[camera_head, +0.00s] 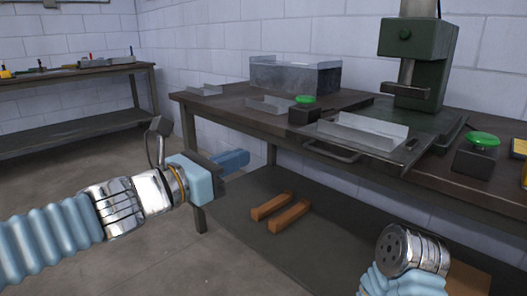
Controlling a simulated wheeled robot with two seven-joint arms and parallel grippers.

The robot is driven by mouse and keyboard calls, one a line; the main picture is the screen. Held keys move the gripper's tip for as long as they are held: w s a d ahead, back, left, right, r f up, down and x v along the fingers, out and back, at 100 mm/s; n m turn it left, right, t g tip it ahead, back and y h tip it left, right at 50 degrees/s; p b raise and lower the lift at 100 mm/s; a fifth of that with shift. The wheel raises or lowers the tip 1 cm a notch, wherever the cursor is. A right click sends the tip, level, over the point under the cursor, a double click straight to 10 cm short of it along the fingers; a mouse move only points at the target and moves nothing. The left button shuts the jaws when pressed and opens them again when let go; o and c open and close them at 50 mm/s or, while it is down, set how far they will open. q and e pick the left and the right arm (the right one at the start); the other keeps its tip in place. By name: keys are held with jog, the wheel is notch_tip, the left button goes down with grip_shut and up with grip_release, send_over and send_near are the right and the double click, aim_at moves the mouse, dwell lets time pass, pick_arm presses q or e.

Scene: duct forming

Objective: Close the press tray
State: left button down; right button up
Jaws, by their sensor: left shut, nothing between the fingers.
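The press (418,62) is a dark green machine standing on the workbench at the right. Its flat tray (405,158) sticks out at the bench's front edge, with a bent handle (331,152) at its front. A shiny metal channel piece (362,131) lies on the tray. My left gripper (235,161) is in the lower middle, in front of the bench's left part. Its blue fingers are together, empty, and point right, apart from the handle. My right arm shows at the bottom right, but its gripper is not visible.
Green-topped button boxes stand left (303,112) and right (477,155) of the tray. A metal bin (295,76) and bent sheet pieces (268,106) lie on the bench. Orange-brown bars (290,217) lie on the lower shelf. Another bench (70,72) stands far left. Floor between is clear.

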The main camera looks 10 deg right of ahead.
aim_at(295, 136)
pick_arm(q)
jog(key=x, duration=1.3)
jog(key=shift+w+d, duration=0.25)
jog(key=shift+d, duration=0.05)
pick_arm(e)
jog(key=shift+r, duration=0.15)
